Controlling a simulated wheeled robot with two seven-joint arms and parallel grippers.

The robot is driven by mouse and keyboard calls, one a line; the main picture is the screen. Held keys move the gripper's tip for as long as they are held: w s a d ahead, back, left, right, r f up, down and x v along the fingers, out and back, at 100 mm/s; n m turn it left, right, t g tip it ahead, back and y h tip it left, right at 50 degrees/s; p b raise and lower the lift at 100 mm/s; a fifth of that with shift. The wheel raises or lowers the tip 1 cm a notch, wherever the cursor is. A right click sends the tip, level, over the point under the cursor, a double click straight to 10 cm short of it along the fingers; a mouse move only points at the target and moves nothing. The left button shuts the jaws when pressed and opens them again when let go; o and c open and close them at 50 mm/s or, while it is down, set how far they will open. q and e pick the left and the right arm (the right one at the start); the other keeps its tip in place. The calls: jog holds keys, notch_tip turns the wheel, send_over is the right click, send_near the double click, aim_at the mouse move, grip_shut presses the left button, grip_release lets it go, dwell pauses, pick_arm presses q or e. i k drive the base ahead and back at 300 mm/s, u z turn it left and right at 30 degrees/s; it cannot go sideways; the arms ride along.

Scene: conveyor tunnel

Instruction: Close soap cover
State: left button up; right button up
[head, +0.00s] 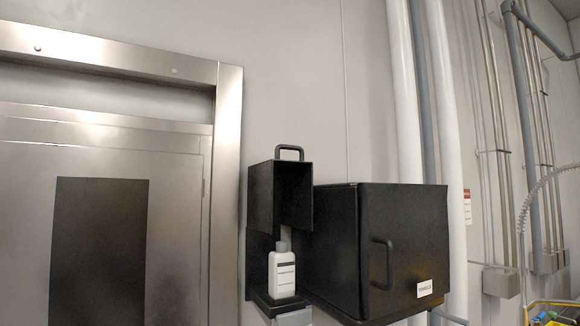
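The soap cover (294,195) is a black, box-like hood with a handle (290,149) on top. It sits raised on the wall unit, above the soap bottle, so the bottle is exposed. The white soap bottle (282,276) has a grey cap and a dark-edged label, and stands upright on a small black shelf (262,300). Neither of my grippers is in the head view.
A black towel box (345,240) with a front handle (381,265) and a white label (424,289) is close on the right of the soap unit. A steel door frame (225,190) stands to the left. Pipes (405,90) run up the wall behind the box.

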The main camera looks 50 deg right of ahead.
aim_at(280, 192)
jog(key=z, duration=0.85)
jog(key=i, duration=0.8)
jog(key=z, duration=0.9)
